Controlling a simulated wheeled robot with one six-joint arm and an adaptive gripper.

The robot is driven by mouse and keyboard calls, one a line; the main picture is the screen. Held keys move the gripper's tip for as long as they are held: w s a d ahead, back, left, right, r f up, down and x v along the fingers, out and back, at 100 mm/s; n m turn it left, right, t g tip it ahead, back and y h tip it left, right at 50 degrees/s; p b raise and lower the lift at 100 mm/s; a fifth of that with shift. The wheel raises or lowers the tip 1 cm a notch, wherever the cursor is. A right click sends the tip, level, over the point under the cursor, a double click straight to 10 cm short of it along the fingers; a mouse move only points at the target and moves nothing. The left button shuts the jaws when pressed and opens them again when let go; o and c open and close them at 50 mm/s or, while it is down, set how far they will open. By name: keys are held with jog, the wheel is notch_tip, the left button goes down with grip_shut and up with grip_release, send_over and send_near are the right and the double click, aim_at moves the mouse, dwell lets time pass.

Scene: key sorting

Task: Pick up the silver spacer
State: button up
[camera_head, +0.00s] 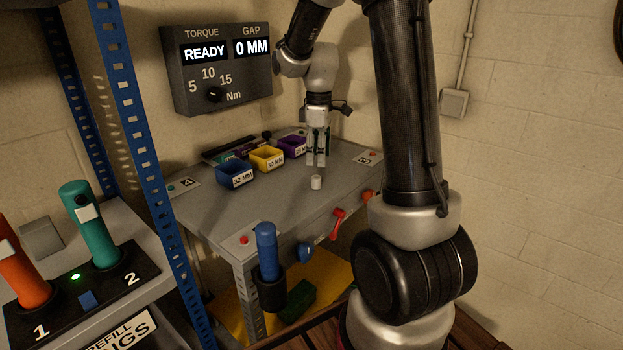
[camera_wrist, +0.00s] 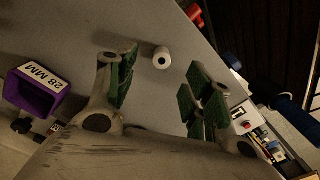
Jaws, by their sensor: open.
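The silver spacer (camera_head: 316,182) is a small pale cylinder standing on the grey table (camera_head: 270,209) in the head view. In the wrist view the spacer (camera_wrist: 162,58) shows its dark central hole and lies between the lines of the two green-padded fingers, beyond their tips. My gripper (camera_head: 317,162) points down above and just behind the spacer in the head view. It also shows in the wrist view (camera_wrist: 158,75), with its fingers spread wide and nothing between them. The spacer appears apart from the fingers.
Blue (camera_head: 235,174), yellow (camera_head: 267,158) and purple (camera_head: 292,146) labelled bins stand along the table's back. A blue-handled tool (camera_head: 266,250) and a red lever (camera_head: 337,222) are at the front edge. The tabletop around the spacer is clear. A display (camera_head: 216,65) reads READY, 0 MM.

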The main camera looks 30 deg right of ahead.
aim_at(317, 177)
jog(key=shift+f+n, duration=0.1)
jog(key=shift+n, duration=0.3)
jog(key=shift+f, duration=0.4)
jog(key=f, duration=0.7)
jog(key=shift+a, duration=0.25)
jog(key=shift+r, duration=0.1)
jog(key=c, duration=1)
